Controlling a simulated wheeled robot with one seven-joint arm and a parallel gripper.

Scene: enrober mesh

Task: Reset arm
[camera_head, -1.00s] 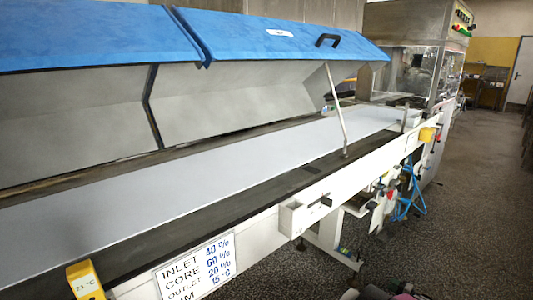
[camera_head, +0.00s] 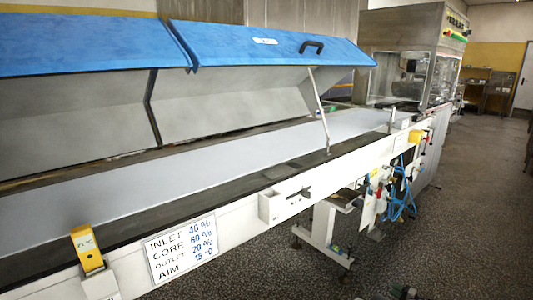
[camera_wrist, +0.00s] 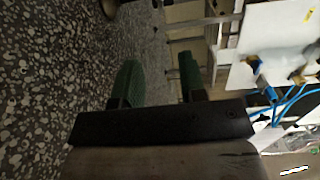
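My gripper (camera_wrist: 158,80) shows in the wrist view as two green fingers on a dark bar. The fingers stand apart with a gap between them, and nothing shows held there. Speckled floor lies behind the left finger, and metal framework shows beyond and to the right of the fingers. My gripper is not clearly seen in the head view.
A long conveyor (camera_head: 120,190) runs under raised blue lids (camera_head: 270,47). A glazed metal machine (camera_head: 415,55) stands at its far end. Blue hoses (camera_head: 403,195) hang on the conveyor's side; they also show in the wrist view (camera_wrist: 285,108). Speckled floor (camera_head: 470,200) is clear at right.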

